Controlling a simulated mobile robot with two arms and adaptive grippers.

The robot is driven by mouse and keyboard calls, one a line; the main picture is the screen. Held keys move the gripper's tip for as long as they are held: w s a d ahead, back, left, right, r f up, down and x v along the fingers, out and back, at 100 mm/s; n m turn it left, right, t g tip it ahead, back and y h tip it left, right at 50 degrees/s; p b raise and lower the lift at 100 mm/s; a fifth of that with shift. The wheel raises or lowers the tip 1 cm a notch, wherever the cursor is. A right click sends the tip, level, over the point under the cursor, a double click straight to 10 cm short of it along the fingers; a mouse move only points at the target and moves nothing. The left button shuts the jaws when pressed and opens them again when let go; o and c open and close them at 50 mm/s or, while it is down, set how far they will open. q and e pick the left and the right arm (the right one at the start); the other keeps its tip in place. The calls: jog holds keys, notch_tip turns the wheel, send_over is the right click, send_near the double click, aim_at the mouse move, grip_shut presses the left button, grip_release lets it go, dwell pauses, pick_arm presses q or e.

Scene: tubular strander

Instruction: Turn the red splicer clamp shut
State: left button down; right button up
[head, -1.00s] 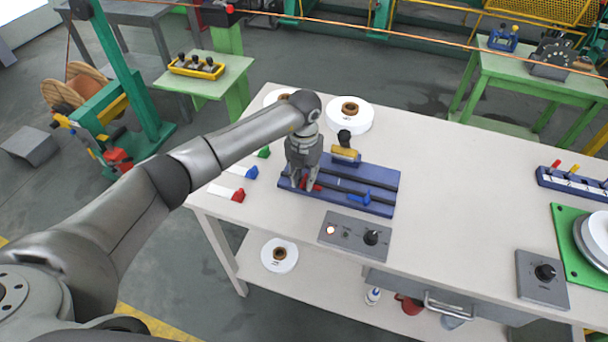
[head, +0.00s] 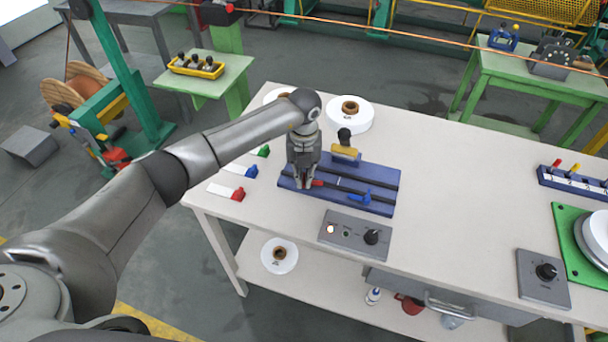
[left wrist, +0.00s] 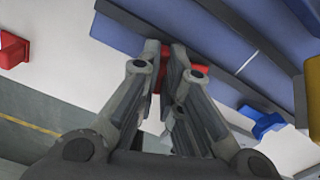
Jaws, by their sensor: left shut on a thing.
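The blue splicer (head: 385,207) lies on the white table, with dark rails along it. Its red clamp (head: 318,183) is at the left end and mostly hidden by my left gripper (head: 303,186). The gripper points down at the clamp with its fingers together. In the left wrist view, red parts of the clamp (left wrist: 198,70) show around the closed fingertips (left wrist: 172,62), so the gripper is shut on it. A blue clamp (head: 361,198) sits near the splicer's right end. My right gripper is not in view.
A grey control box (head: 356,236) with a lamp and a black knob stands in front of the splicer. A yellow-handled part (head: 345,153) stands behind it. White spools (head: 350,115) are further back. Red, blue and green tagged pieces lie to the left. The table's middle right is clear.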

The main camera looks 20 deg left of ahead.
pick_arm(q)
jog(key=n, duration=0.3)
jog(key=shift+n, duration=0.4)
jog(key=n, duration=0.3)
jog(key=shift+n, duration=0.3)
jog(key=n, duration=0.3)
jog(key=shift+n+p, duration=0.3)
jog(key=shift+p, duration=0.05)
jog(key=shift+n+p, duration=0.3)
jog(key=shift+n, duration=1.3)
jog(key=c, duration=1.6)
grip_release()
